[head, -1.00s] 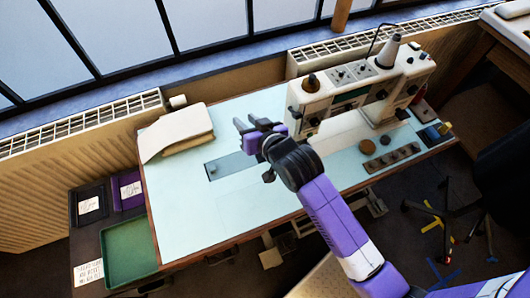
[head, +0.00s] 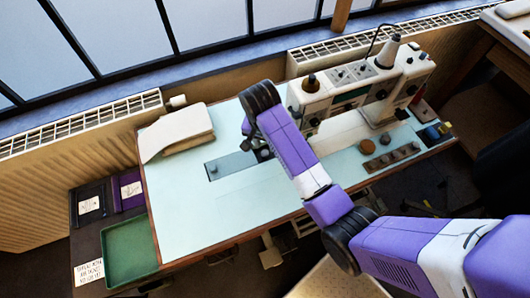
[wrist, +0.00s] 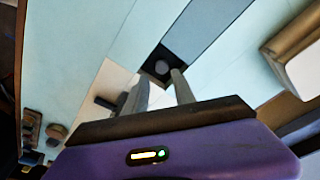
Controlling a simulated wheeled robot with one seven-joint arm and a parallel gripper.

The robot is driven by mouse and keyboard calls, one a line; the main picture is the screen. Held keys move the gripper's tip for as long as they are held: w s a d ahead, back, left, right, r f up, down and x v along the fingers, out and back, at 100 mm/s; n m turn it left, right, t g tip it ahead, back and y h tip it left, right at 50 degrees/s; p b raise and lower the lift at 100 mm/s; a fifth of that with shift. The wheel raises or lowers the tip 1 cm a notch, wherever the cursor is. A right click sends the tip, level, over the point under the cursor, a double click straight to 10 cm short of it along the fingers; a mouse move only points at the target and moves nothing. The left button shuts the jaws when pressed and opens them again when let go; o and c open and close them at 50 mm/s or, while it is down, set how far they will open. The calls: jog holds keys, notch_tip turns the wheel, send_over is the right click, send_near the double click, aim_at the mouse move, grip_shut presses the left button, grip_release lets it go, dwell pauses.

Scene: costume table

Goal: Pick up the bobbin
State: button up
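A small grey round piece, apparently the bobbin (wrist: 161,67), sits in a dark square recess (wrist: 172,52) at the end of a blue-grey plate (wrist: 205,25) in the wrist view. My gripper (wrist: 160,78) points toward it with its two grey fingers apart and nothing between them. The bobbin shows just beyond the fingertips; the height gap cannot be told. In the head view the plate (head: 228,165) lies in the pale blue tabletop, and my arm covers much of the gripper. I cannot make out the bobbin there.
A cream sewing machine (head: 350,85) stands right of my gripper. A folded cloth stack (head: 178,130) lies at the back left. A green tray (head: 130,250) is at lower left. The front left tabletop is clear.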

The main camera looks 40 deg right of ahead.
aim_at(265, 154)
jog(key=f, duration=0.5)
jog(key=shift+w+d+f+p, duration=0.3)
jog(key=shift+w+f+p, duration=0.05)
jog(key=shift+w+f, duration=0.05)
jog(key=shift+c, duration=0.2)
grip_shut()
